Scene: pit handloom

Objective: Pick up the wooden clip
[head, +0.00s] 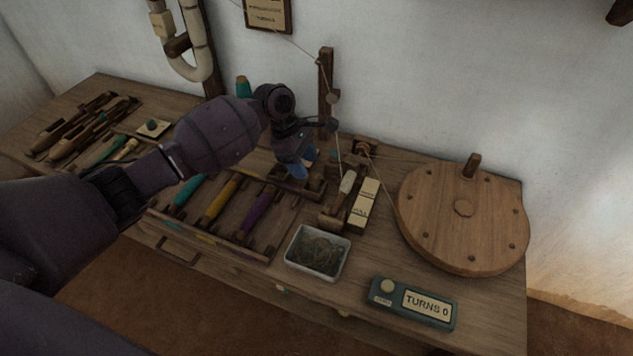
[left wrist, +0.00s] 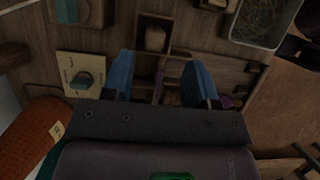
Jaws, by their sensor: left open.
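My left gripper (head: 303,165) reaches over the bench from the left, with its blue fingertips pointing down beside the back end of the bobbin rack. In the left wrist view, its two blue fingers (left wrist: 160,80) stand wide apart with nothing held between them. A small tan wooden piece (left wrist: 155,38), perhaps the wooden clip, lies in a narrow dark compartment just beyond the fingertips. Another small brown piece (left wrist: 172,98) shows partly between the fingers, close to the gripper body. I cannot tell for sure which piece is the clip. My right gripper is not in view.
The rack (head: 255,250) holds teal, yellow and purple bobbins. A white tray of thread scraps (head: 291,252), a turns counter (head: 412,303) and a large wooden wheel (head: 435,225) stand to the right. An upright wooden post (head: 325,80) with thread rises behind the gripper.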

